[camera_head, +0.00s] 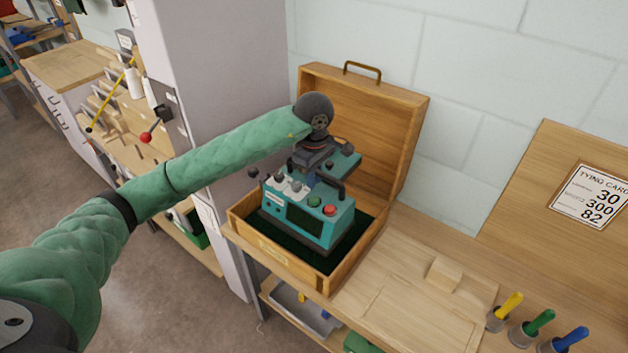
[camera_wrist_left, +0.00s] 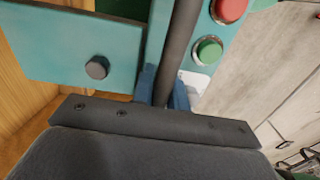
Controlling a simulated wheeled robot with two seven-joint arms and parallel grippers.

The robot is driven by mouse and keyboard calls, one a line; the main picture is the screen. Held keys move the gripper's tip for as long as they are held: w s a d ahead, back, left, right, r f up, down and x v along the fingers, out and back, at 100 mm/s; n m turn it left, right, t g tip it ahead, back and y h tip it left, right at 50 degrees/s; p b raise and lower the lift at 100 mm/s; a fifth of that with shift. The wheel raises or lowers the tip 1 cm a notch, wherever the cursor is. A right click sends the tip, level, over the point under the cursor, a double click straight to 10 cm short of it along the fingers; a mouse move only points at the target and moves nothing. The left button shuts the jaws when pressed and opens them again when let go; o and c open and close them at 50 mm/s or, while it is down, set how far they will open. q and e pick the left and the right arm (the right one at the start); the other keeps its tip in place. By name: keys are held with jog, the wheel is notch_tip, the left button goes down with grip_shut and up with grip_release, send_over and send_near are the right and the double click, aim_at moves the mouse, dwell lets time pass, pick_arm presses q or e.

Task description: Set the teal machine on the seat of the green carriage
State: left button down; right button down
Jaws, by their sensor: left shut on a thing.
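The teal machine (camera_head: 308,222) is in or just above the open wooden case (camera_head: 330,280), upright, with a red and a green button and grey knobs on it. I cannot tell whether its base touches the dark green lining. My left gripper (camera_head: 314,174) comes down from above onto the machine. In the left wrist view its blue fingers (camera_wrist_left: 164,88) are shut around the black handle bar (camera_wrist_left: 179,50) of the machine. The green carriage cannot be made out in either view. My right gripper is not in view.
The case's raised lid (camera_head: 385,125) stands behind the machine. A wooden block (camera_head: 443,273) lies on the bench to the right, near yellow, green and blue-handled tools (camera_head: 538,323). A grey cabinet (camera_head: 215,110) stands close on the left. The bench in front of the block is clear.

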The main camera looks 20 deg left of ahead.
pick_arm(q)
jog(key=shift+r+p, duration=0.5)
jog(key=shift+r, duration=4.9)
